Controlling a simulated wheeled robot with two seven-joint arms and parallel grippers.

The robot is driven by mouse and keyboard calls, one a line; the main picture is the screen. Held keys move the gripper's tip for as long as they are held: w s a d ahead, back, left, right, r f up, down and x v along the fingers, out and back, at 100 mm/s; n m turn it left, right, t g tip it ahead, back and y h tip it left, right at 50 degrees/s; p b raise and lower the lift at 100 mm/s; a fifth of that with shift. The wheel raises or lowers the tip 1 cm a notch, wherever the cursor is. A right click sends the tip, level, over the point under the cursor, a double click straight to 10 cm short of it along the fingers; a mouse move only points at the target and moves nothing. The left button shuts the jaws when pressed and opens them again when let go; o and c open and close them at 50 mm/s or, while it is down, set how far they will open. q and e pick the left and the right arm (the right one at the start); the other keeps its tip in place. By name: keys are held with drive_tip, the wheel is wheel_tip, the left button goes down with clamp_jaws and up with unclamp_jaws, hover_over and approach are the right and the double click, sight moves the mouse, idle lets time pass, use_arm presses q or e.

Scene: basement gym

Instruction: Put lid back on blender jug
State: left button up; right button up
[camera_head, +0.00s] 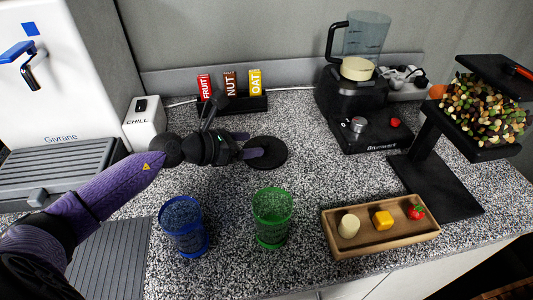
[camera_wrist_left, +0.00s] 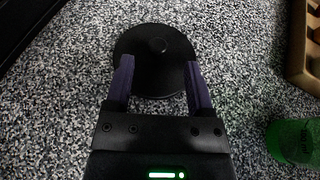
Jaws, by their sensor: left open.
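The black round lid (camera_head: 268,153) lies flat on the speckled counter; in the left wrist view the lid (camera_wrist_left: 154,48) shows a small knob at its middle. My left gripper (camera_head: 253,144) is open, its two purple fingers reaching over the near part of the lid; in the left wrist view the gripper (camera_wrist_left: 158,80) has a finger on either side of the lid's near edge, with the knob ahead between them. The blender jug (camera_head: 366,36) is clear with a black handle, upright on the black blender base (camera_head: 354,108), with something pale in its bottom. My right gripper is not visible.
A blue cup (camera_head: 183,228) and a green cup (camera_head: 272,222) stand in front of my left arm. A wooden tray (camera_head: 383,252) holds small food pieces. A bar rack (camera_head: 238,105) stands behind, and a nut dispenser (camera_head: 480,105) at right.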

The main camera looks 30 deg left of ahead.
sight(265, 142)
use_arm(q)
drive_tip(key=b+x, duration=0.1)
drive_tip(key=x, duration=0.4)
drive_tip(key=shift+a+f+b, duration=0.1)
drive_tip(key=shift+f+b, duration=0.05)
drive_tip(key=shift+b, duration=0.2)
drive_tip(key=shift+w, duration=0.1)
clamp_jaws()
